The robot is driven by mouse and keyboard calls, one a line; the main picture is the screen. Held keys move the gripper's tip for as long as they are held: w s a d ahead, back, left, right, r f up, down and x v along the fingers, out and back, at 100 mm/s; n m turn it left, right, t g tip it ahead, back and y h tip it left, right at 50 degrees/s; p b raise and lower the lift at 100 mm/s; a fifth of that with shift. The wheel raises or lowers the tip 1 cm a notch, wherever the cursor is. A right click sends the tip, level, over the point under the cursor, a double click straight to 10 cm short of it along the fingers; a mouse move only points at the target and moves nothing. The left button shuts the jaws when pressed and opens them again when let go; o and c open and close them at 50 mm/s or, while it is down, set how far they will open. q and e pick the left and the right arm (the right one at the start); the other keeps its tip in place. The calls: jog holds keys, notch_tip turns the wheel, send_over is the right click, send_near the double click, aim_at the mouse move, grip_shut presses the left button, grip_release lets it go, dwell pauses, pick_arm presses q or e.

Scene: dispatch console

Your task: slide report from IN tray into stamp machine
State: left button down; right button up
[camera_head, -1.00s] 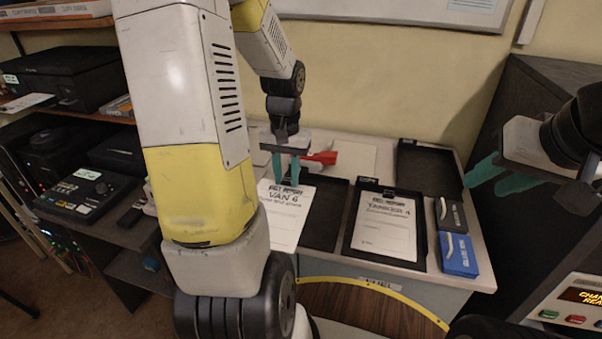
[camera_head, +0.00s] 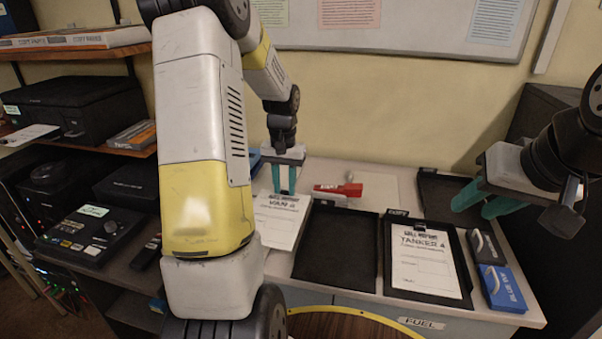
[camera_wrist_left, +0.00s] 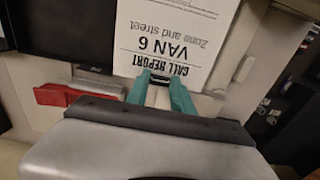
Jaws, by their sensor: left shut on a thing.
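A white report marked VAN 6 (camera_head: 277,222) lies at the left of the desk, beside an empty black tray (camera_head: 335,250). My left gripper (camera_head: 284,185) is shut on its top edge, at a small black clip. In the left wrist view the report (camera_wrist_left: 172,38) appears upside down, with my left gripper's teal fingers (camera_wrist_left: 163,92) at its clip. A red device (camera_head: 347,190) stands just right of my left gripper; I cannot tell whether it is the stamp machine. My right gripper (camera_head: 486,199) is open and empty, above the desk's right side.
A black tray at the right holds a TANKER 4 report (camera_head: 427,262). A blue box (camera_head: 503,288) and a dark box (camera_head: 486,246) lie right of it. A black keypad device (camera_head: 95,233) and a printer (camera_head: 80,105) are at the left. A FUEL label (camera_head: 421,323) marks the front edge.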

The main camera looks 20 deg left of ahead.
aim_at(261, 192)
pick_arm(q)
jog(key=shift+a+f, duration=0.15)
jog(key=shift+f, duration=0.9)
jog(key=shift+a+f, duration=0.1)
jog(key=shift+f, duration=0.95)
jog(key=shift+a+f, duration=0.1)
jog(key=shift+a, duration=0.1)
jog(key=shift+a, duration=0.15)
jog(key=shift+s+a, duration=0.2)
jog(key=shift+a, duration=2.1)
jog(key=shift+a, duration=0.45)
jog(key=shift+a, duration=0.25)
jog(key=shift+a+f, duration=0.1)
jog(key=shift+a, duration=0.4)
jog(key=shift+c, duration=2.3)
grip_release()
